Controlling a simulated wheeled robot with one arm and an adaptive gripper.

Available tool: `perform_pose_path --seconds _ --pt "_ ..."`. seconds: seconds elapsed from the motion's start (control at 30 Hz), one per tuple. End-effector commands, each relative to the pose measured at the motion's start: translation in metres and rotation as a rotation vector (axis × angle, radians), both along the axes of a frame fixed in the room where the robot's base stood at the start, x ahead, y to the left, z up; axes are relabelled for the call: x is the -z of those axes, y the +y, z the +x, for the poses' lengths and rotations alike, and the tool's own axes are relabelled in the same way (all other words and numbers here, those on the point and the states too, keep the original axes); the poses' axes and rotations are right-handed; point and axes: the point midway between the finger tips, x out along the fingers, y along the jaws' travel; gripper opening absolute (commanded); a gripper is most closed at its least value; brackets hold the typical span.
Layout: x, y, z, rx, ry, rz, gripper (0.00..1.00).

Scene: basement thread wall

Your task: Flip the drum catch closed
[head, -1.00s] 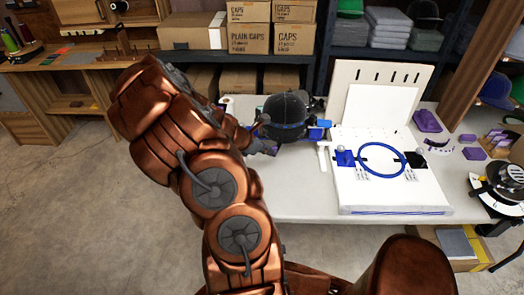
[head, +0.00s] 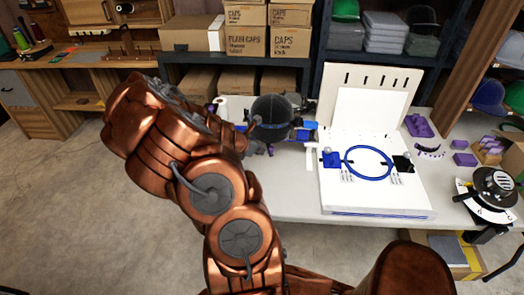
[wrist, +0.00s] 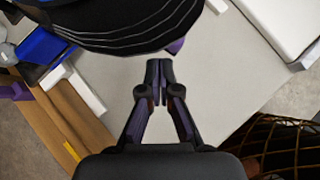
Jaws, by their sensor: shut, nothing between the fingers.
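A dark cap (head: 268,112) sits on a blue-banded drum (head: 268,128) on the white table, left of the white board. In the wrist view the curved dark cap brim (wrist: 135,25) fills the top, with a blue part (wrist: 38,45) at upper left. My gripper (wrist: 158,72) is shut and empty, its tips just below the brim in the picture; I cannot tell if they touch it. In the head view my gripper (head: 254,148) shows only partly beside the drum's lower left, behind my copper arm. I cannot make out the drum catch clearly.
A white board with a blue hoop (head: 368,162) lies right of the drum. A white roll of tape (head: 221,103) is behind my arm. A black cap form (head: 493,185) stands at the right edge. Boxes (head: 245,42) fill the back shelf. The table's front strip (head: 290,207) is clear.

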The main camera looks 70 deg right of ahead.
Motion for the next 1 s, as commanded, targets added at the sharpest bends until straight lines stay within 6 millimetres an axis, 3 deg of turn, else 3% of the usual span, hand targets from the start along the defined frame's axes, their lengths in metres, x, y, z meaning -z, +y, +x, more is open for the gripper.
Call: perform_pose_path --seconds 0.63,1.0 --pt "0.0 -0.003 0.005 0.006 0.001 -0.001 0.0" --pt "-0.002 0.035 0.008 0.007 0.002 0.0 0.0"
